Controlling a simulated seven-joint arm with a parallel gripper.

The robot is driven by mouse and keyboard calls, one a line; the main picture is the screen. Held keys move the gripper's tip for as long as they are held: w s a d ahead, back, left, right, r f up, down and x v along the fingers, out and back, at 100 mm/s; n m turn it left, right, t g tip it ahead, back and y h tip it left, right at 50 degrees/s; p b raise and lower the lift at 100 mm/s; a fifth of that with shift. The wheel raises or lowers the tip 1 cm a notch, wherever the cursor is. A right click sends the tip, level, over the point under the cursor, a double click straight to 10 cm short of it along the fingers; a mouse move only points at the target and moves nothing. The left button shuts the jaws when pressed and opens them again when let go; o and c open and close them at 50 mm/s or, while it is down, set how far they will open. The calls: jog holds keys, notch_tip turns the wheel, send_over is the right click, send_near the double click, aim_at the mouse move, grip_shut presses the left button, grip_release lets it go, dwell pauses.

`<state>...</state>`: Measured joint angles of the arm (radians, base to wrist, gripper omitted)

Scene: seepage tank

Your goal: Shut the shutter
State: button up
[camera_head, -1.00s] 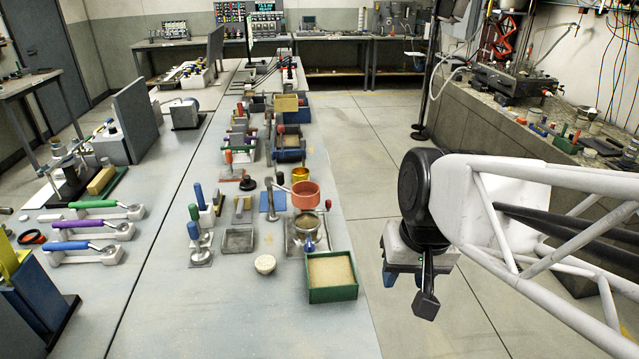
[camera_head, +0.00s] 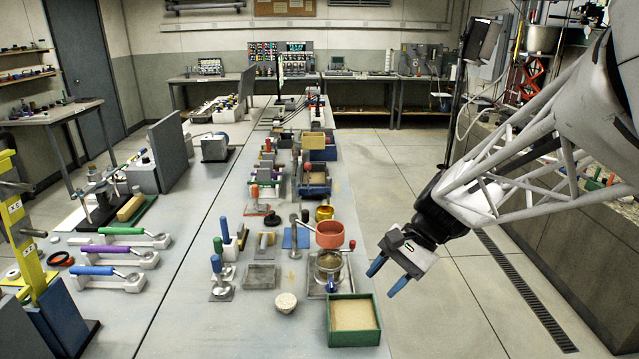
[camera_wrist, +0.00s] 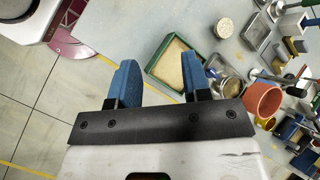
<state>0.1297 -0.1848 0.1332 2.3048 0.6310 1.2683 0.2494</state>
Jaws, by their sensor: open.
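I cannot tell for sure which part is the shutter. An orange pot (camera_head: 335,234) sits above a round metal-rimmed vessel (camera_head: 328,263) on a stand at the bench's right side. A red knob (camera_head: 352,244) and a blue part are beside them. The pot also shows in the wrist view (camera_wrist: 263,100). My gripper (camera_head: 387,277) is open and empty, right of the vessel and off the bench's right edge, with its blue fingers pointing down and left. In the wrist view its two fingers (camera_wrist: 158,72) are apart with nothing between them.
A green-rimmed sand tray (camera_head: 355,339) stands at the bench's near right, close to my gripper. Several small fixtures line the bench behind. Open floor lies right of the bench.

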jog(key=w+d+f+m+t+y, duration=0.2)
jog(key=w+f+m+y, duration=0.3)
jog(key=w, duration=0.7)
jog(key=w+d+f+m+t+y, duration=0.1)
jog(key=w+d+f+m+y, duration=0.3)
jog(key=w, duration=0.8)
notch_tip(320, 180, down, 2)
jog(key=shift+w+f+m+t+y, duration=0.2)
jog(key=shift+w+m+t+y, duration=0.2)
jog(key=shift+m+y, duration=0.6)
jog(key=shift+a, duration=0.15)
jog(key=a, duration=0.7)
jog(key=shift+w+a, duration=0.25)
jog(key=shift+w, duration=0.1)
grip_shut()
